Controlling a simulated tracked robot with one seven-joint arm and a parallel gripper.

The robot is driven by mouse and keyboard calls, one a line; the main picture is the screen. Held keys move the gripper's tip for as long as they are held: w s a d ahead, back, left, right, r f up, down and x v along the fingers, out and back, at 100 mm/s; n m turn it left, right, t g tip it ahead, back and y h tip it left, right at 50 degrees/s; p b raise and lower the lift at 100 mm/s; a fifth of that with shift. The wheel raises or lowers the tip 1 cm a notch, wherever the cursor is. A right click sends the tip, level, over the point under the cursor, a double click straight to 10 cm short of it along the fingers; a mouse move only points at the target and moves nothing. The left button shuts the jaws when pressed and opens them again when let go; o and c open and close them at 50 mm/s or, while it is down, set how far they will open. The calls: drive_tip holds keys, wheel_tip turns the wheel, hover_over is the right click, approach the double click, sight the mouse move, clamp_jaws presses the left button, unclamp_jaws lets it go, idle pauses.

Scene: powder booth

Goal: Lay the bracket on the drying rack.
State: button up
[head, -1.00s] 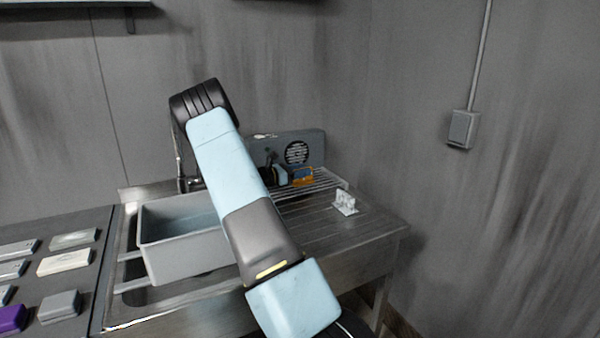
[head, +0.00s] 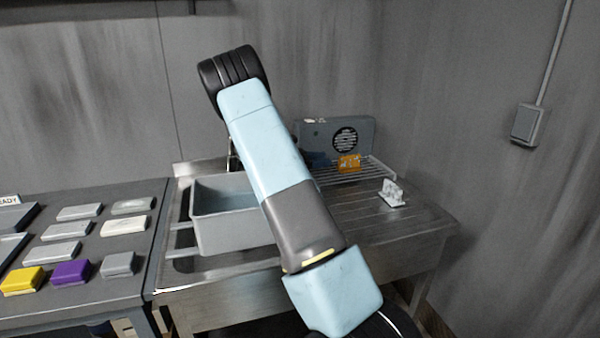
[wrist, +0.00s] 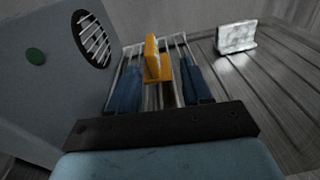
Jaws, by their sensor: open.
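An orange L-shaped bracket (head: 348,163) rests on the wire drying rack (head: 372,172), which stands at the back of the drainboard. In the wrist view the bracket (wrist: 152,60) sits upright between and just beyond the two dark blue fingers of my gripper (wrist: 160,70). The fingers are apart, with a gap on both sides of the bracket, so my gripper is open and empty. The rack's bars (wrist: 180,45) show below and around the fingers. In the head view my arm hides most of the gripper.
A grey fan box (head: 365,135) stands close behind the rack. A pale metallic piece (head: 392,193) sits on the drainboard to the right. A grey basin (head: 205,222) is in the sink at left. Several coloured blocks lie on the left table (head: 90,310). The front drainboard is clear.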

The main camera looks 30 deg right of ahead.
drive_tip(key=s+a+r+m+t+y, duration=0.2)
drive_tip(key=s+a+r+m+y, duration=0.25)
drive_tip(key=s+a+r, duration=0.35)
drive_tip(key=s+a+r+m+t+y, duration=0.1)
drive_tip(key=s+a+r+m+y, duration=0.4)
drive_tip(key=s, duration=0.4)
drive_tip(key=s+a+r+m+t+y, duration=0.2)
drive_tip(key=s+a+t+y, duration=0.1)
drive_tip(key=s+a, duration=0.7)
drive_tip(key=s+a+r+m+t+y, duration=0.2)
drive_tip(key=s+a+r+t+y, duration=0.1)
drive_tip(key=s+a, duration=0.7)
drive_tip(key=shift+a+m+t+y, duration=0.35)
drive_tip(key=shift+a+t+y, duration=0.1)
drive_tip(key=shift+t+y, duration=0.1)
drive_tip(key=shift+s, duration=0.1)
drive_tip(key=shift+d, duration=0.1)
